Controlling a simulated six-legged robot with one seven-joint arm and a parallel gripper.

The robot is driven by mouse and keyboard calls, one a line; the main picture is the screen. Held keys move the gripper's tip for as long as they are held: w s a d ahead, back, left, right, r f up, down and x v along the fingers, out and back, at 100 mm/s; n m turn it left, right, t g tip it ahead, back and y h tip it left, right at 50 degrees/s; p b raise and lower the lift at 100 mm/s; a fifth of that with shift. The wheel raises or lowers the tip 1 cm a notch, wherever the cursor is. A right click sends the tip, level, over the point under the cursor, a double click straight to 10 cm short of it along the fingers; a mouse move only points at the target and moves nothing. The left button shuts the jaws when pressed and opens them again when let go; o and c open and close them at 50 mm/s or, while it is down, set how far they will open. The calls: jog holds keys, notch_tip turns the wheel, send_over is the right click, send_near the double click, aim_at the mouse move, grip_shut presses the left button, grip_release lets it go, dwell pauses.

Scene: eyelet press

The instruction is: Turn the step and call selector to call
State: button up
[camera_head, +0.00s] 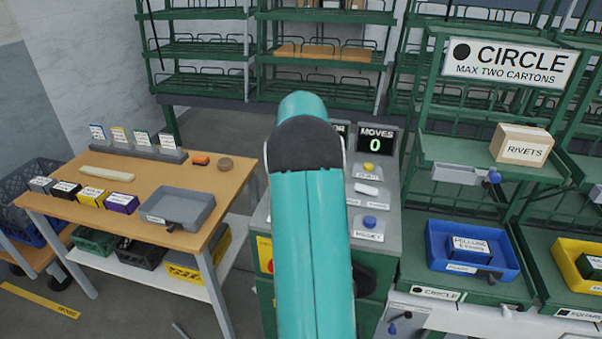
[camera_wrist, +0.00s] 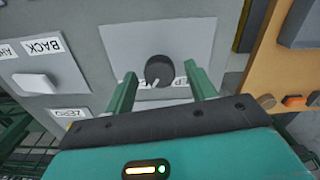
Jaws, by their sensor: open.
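The selector (camera_wrist: 158,69) is a dark round knob on a light grey plate (camera_wrist: 120,42) in the wrist view. A white pointer mark on it points down and slightly left in that picture. A printed label below the knob is partly hidden, and only a few letters show. My gripper (camera_wrist: 163,74) is open, its two green fingers on either side of the knob with gaps to it. Whether the fingertips reach down to the knob's depth I cannot tell. In the head view my teal arm hides the selector and my gripper.
The grey console (camera_head: 385,254) carries a yellow button (camera_head: 369,168), a white lever (camera_head: 366,189), a blue button (camera_head: 369,222) and a MOVES display (camera_head: 376,142) reading 0. A wooden table (camera_head: 150,180) stands left, green racks (camera_head: 470,190) right. The white lever also shows in the wrist view (camera_wrist: 34,84).

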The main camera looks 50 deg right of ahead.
notch_tip(320, 180, up, 14)
dwell(0.4)
jog(key=shift+f, duration=0.1)
dwell(0.3)
